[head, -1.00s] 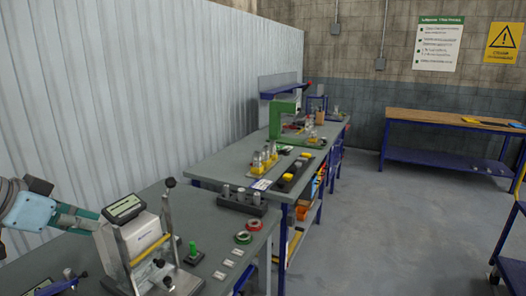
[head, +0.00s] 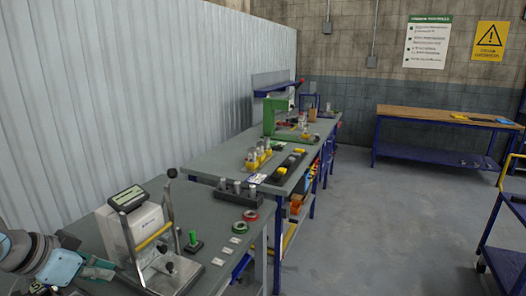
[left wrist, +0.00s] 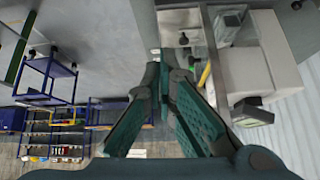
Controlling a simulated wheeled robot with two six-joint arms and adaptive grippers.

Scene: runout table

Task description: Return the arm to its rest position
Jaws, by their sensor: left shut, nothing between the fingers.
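My left gripper (head: 101,271) is at the lower left of the head view, beside the left side of a white and grey device. Its teal fingers are shut and empty. In the left wrist view the fingers of my left gripper (left wrist: 164,60) meet at the tips, with the device body (left wrist: 262,55) to their right. My right gripper is in neither view.
The device (head: 143,234) with a display and upright lever stands on the near grey table (head: 205,281). A green button stand (head: 193,243), green and red tape rings (head: 240,227) and a dark block with metal cylinders (head: 238,194) stand nearby. Open floor (head: 370,220) lies right.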

